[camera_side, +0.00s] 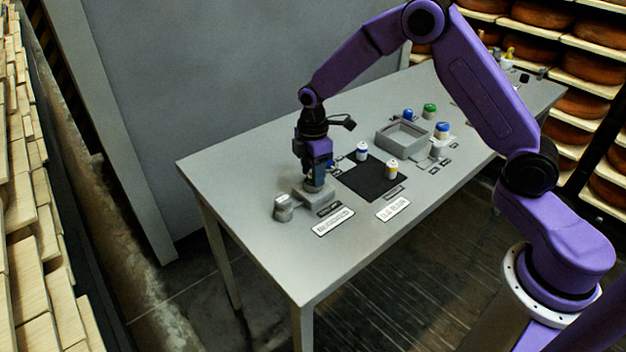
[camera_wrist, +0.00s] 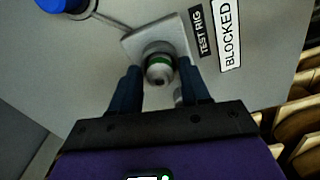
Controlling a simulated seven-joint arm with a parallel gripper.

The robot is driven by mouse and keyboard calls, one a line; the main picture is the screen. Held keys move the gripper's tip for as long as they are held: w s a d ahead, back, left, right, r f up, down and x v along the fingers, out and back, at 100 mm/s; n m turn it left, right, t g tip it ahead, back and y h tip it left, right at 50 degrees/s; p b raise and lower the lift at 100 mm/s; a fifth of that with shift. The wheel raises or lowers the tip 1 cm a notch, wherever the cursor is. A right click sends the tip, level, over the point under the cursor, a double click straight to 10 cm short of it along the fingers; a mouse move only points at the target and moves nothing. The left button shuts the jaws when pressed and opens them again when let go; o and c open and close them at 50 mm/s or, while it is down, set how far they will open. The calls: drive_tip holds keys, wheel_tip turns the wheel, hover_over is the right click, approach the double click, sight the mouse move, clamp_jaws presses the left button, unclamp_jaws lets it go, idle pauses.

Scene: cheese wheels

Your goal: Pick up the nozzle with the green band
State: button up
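The nozzle with the green band (camera_wrist: 159,64) is a small grey piece standing on the grey test rig block (camera_wrist: 184,34) in the wrist view. In the side view my gripper (camera_side: 315,185) points straight down over the test rig block (camera_side: 303,193). The fingers and arm hide the nozzle there.
A grey cylinder (camera_side: 283,208) stands beside the block. Labels, one reading BLOCKED (camera_side: 333,221), lie in front. A grey tray (camera_side: 385,137) and more capped jars stand farther back.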

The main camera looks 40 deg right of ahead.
clamp_jaws()
drive_tip(key=shift+r, duration=0.15)
